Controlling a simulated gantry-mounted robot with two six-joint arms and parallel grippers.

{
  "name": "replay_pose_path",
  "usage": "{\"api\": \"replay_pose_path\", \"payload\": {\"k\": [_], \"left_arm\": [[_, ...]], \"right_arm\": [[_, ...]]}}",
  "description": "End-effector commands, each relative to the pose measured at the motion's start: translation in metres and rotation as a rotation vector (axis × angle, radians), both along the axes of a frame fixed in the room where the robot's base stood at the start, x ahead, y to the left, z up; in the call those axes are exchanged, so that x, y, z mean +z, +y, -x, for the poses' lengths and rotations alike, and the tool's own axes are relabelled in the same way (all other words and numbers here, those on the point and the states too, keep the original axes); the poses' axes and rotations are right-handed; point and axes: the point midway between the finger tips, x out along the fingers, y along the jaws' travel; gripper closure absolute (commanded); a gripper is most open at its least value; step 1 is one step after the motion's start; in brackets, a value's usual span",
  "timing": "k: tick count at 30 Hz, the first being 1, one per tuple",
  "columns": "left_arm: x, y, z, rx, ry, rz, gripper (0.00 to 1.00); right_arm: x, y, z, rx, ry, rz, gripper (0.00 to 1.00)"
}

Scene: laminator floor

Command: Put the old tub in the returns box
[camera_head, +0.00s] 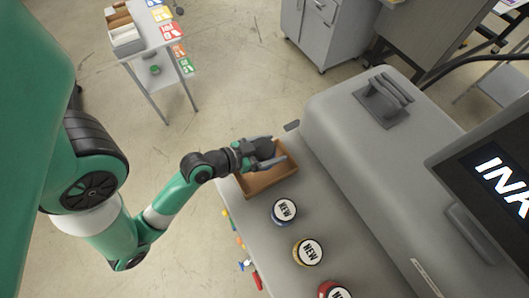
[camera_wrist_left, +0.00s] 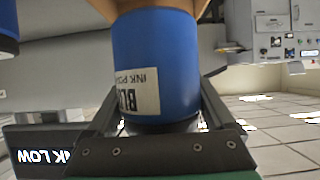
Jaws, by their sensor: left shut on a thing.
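My left gripper (camera_head: 262,154) is shut on a blue tub (camera_wrist_left: 155,62) labelled as ink powder, its label upside down in the left wrist view. The tub sits between the two fingers. In the head view the held tub shows only as a dark shape between the fingers. The gripper and tub are over the open wooden box (camera_head: 268,181) at the machine's near left corner. The box's brown wall also shows behind the tub in the left wrist view (camera_wrist_left: 100,8). I cannot tell whether the tub touches the box floor. My right gripper is not in view.
Tubs marked NEW stand in a row on the grey ledge: blue (camera_head: 284,212), yellow (camera_head: 307,251) and red (camera_head: 335,290). The raised grey machine housing (camera_head: 335,115) is right of the box. A small trolley (camera_head: 150,50) stands at the back left, with clear floor between.

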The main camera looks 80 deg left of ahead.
Motion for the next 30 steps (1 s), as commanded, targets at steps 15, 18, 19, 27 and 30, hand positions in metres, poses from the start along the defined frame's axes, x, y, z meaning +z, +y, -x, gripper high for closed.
{"api": "replay_pose_path", "payload": {"k": [15,18,19,27,30], "left_arm": [[-0.068,-0.001,0.000,-0.001,0.002,0.004,0.73],[-0.075,0.000,0.000,0.000,0.001,0.001,0.73],[-0.074,0.000,0.000,0.000,0.000,0.001,0.73],[-0.077,0.000,0.000,0.000,0.000,0.000,0.73],[-0.077,0.000,0.000,-0.001,0.001,0.001,0.02]], "right_arm": [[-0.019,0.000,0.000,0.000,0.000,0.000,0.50],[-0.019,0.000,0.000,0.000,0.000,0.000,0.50],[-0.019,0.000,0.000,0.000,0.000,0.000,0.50],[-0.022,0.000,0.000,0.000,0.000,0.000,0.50],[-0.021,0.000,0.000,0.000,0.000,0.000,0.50]]}}
